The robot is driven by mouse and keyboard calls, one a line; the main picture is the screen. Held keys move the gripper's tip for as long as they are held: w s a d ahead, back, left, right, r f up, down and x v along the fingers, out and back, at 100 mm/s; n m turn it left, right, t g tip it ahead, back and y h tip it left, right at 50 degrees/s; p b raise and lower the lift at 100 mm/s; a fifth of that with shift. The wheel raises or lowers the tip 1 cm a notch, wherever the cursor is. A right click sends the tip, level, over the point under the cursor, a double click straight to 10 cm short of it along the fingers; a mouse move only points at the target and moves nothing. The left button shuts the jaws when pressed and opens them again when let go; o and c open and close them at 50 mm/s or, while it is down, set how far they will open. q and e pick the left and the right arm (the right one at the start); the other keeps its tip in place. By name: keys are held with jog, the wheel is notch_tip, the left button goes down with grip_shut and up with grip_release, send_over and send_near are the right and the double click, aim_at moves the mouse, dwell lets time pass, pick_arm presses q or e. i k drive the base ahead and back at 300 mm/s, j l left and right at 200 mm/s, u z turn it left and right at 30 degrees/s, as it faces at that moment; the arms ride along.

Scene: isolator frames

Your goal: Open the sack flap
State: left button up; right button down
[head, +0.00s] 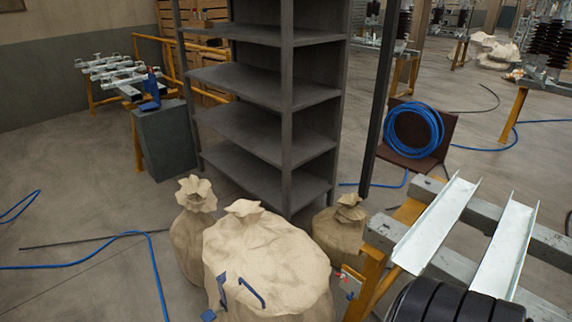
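A large tan sack (268,265) stands at the bottom centre, with its neck gathered into a ruffled top (243,208). A slimmer tan sack (190,240) with a frilled, tied neck stands behind it on the left. A smaller tan sack (340,236) with a gathered top stands to the right, by the shelf. All three tops look bunched closed. Which sack the flap belongs to, I cannot tell. Small blue parts (252,293) show against the front of the large sack, whose base is cut off by the picture edge. Neither of my grippers is in view.
A metal frame with pale channels (436,224) and a black ribbed cylinder (455,303) takes up the lower right. Blue hose (75,263) lies on the left floor, which is otherwise mostly clear.

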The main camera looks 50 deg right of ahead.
aim_at(269, 265)
jog(key=z, duration=1.35)
